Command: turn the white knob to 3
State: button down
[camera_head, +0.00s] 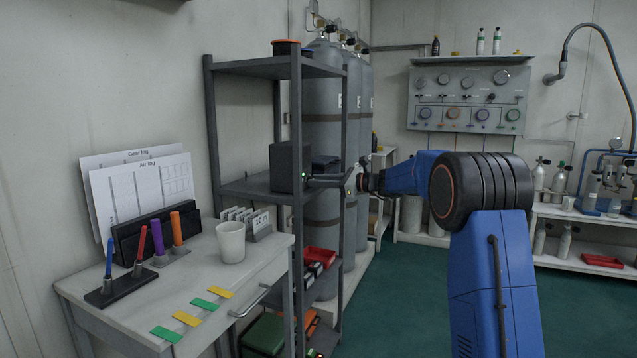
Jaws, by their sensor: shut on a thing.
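I cannot make out a white knob or its numbers in the head view. My gripper (322,182) reaches left into the grey shelf rack at the middle shelf. Its fingertips are at the right side of a dark grey box (285,167) that stands upright on that shelf. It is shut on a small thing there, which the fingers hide. The box's right face is seen too edge-on to read. A wall panel (468,98) at the back has several gauges and coloured knobs, well away from my gripper.
The rack's upright posts (298,200) stand close to my gripper. Tall grey gas cylinders (322,120) stand behind the rack. A desk (262,262) with a white mug (231,242) is at the left. Green floor (400,300) lies clear in the middle.

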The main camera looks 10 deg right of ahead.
jog(key=c, duration=1.9)
grip_release()
jog(key=shift+o, duration=0.2)
jog(key=shift+d, duration=0.1)
jog(key=v, duration=1.7)
jog(key=shift+d+f, duration=0.15)
jog(key=shift+s, duration=0.15)
jog(key=s+a+f+n+g+h, duration=0.25)
jog(key=s+a, duration=0.25)
jog(key=s, duration=0.4)
jog(key=s+a+f+n+g+h, duration=0.1)
jog(key=s+a+f+n, duration=0.3)
jog(key=s, duration=0.5)
jog(key=s+a+f+n+g+h, duration=0.25)
jog(key=s+a, duration=0.25)
jog(key=s, duration=0.4)
jog(key=s+d+f+n+h, duration=0.2)
jog(key=s+f+n, duration=0.2)
jog(key=s, duration=0.5)
jog(key=s+d+f+n+h, duration=0.2)
jog(key=s+f+n+h, duration=0.1)
jog(key=s, duration=0.6)
jog(key=s+d+f+n+t+h, duration=0.1)
jog(key=s+d+f+n+h, duration=0.1)
jog(key=s+f+n, duration=0.3)
jog(key=s+f+h, duration=0.1)
jog(key=s+f, duration=0.1)
jog(key=s, duration=0.2)
jog(key=shift+s+n, duration=0.35)
jog(key=shift+n, duration=0.05)
